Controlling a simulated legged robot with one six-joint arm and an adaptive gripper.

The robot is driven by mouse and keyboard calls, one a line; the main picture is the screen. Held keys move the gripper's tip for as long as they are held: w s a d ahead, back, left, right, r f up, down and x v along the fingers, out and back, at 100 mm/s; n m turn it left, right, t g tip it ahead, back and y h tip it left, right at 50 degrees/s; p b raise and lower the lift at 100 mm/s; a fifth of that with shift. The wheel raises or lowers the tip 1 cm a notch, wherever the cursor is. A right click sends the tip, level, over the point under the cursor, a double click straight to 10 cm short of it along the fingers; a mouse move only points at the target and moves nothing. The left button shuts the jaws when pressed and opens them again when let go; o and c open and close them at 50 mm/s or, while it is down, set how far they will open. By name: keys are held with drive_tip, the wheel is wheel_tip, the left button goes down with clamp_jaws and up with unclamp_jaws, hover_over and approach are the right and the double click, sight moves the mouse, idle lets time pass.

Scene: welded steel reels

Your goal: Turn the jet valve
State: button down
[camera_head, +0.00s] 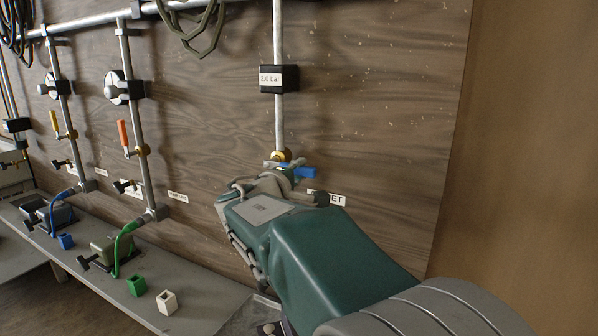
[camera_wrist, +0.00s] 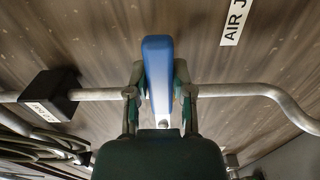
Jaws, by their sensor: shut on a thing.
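The jet valve has a blue handle (camera_head: 306,172) on a vertical metal pipe, with a brass fitting (camera_head: 282,156) just above it. In the wrist view the blue handle (camera_wrist: 158,70) sits between my two fingers and sticks out past their tips. My gripper (camera_head: 290,178) is shut on the handle; in the wrist view my gripper (camera_wrist: 160,85) has a finger on each side of it. A white label (camera_head: 326,198), partly hidden by my gripper, ends in "ET". In the wrist view the label (camera_wrist: 236,22) reads "AIR J". My gripper and arm hide the pipe below the valve.
A black box (camera_head: 279,79) labelled "2.0 bar" sits on the pipe above. Wall right of the valve is clear.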

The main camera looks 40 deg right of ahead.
sight(288, 164)
drive_tip(key=shift+r+n, duration=0.6)
drive_tip(key=shift+n, duration=0.3)
drive_tip(key=r+n, duration=0.1)
drive_tip(key=n, duration=0.1)
drive_tip(key=shift+w+r+n, duration=0.25)
drive_tip(key=shift+r+n, duration=0.05)
drive_tip(key=shift+r, duration=0.1)
drive_tip(key=r+n, duration=0.1)
drive_tip(key=w+n, duration=0.1)
drive_tip(key=shift+a+r+n, duration=0.2)
drive_tip(key=shift+r+n, duration=0.1)
drive_tip(key=shift+r, duration=0.05)
drive_tip(key=n, duration=0.1)
drive_tip(key=w+r+n, duration=0.1)
drive_tip(key=shift+a+r+n, duration=0.2)
drive_tip(key=shift+a+n, duration=0.05)
drive_tip(key=shift+n, duration=0.15)
drive_tip(key=n, duration=0.1)
drive_tip(key=w+r+n, duration=0.1)
drive_tip(key=n, duration=0.1)
drive_tip(key=w+a+n, duration=0.1)
drive_tip(key=shift+w+r, duration=0.25)
drive_tip(key=shift+w+a+r+n, duration=0.2)
drive_tip(key=shift+w+n, duration=0.4)
drive_tip(key=shift+n, duration=0.45)
drive_tip(key=shift+w+a+r+n, duration=0.1)
drive_tip(key=shift+w+a+n, duration=0.15)
drive_tip(key=shift+w+n, duration=0.6)
drive_tip(key=shift+s+n, duration=0.2)
drive_tip(key=shift+n, duration=0.1)
